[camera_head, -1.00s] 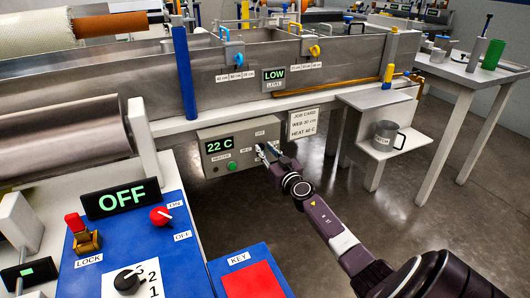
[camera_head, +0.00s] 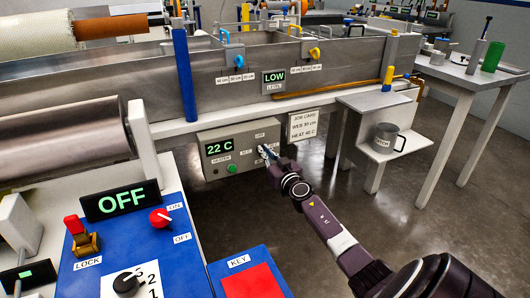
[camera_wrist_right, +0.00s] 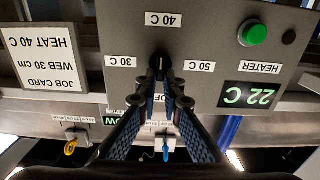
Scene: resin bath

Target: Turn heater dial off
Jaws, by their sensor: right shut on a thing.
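The heater box (camera_head: 210,172) is a grey panel under the tank, with a green 22 C display (camera_head: 220,147), also upside down in the right wrist view (camera_wrist_right: 247,96). The dark heater dial (camera_wrist_right: 160,62) sits amid the labels 30 C, 40 C and 50 C, with a partly hidden label on the side opposite 40 C. My right gripper (camera_head: 268,153) is at the box's right part. In the right wrist view its fingertips (camera_wrist_right: 160,78) are shut around the dial, hiding much of it. My left gripper is not in view.
A green button (camera_wrist_right: 252,33) is on the heater box. The job card (camera_head: 302,125) hangs right of it, reading WEB 30 cm, HEAT 40 C. A shelf with a metal mug (camera_head: 386,138) stands further right. A blue control panel (camera_head: 185,262) fills the lower left.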

